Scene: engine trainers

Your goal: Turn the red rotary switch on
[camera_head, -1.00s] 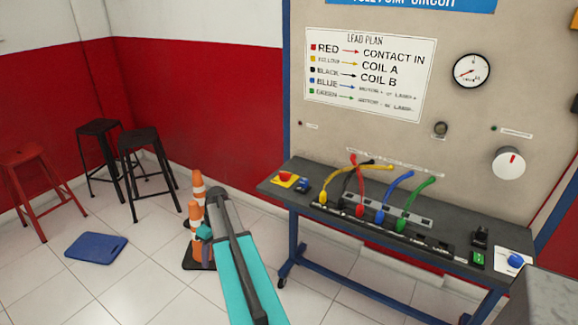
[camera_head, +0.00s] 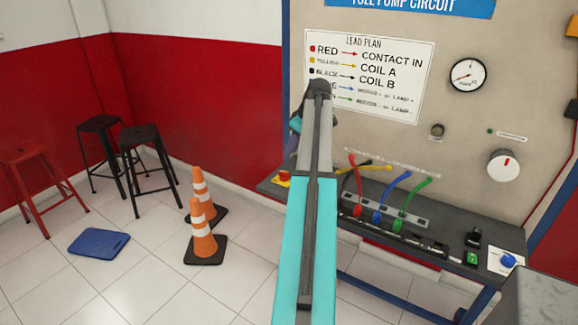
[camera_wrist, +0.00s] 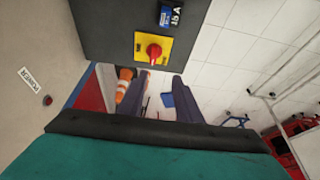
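The red rotary switch (camera_wrist: 153,50) is a red knob on a yellow square plate on the dark bench top. It shows near the top middle of the wrist view. In the head view the red switch (camera_head: 284,176) is at the bench's left end, partly covered by my arm. My gripper (camera_wrist: 158,84) shows in the wrist view as two dark bluish fingers spread apart with nothing between them. The switch lies beyond the fingertips, apart from them. In the head view the fingers are hidden behind my arm. The knob's exact setting is too small to read.
A blue breaker marked 15 A (camera_wrist: 171,16) sits beside the switch. Coloured leads (camera_head: 379,213) and the upright panel (camera_head: 455,130) stand to the right. Orange cones (camera_head: 203,235) and a blue mat (camera_head: 99,242) are on the floor left of the bench.

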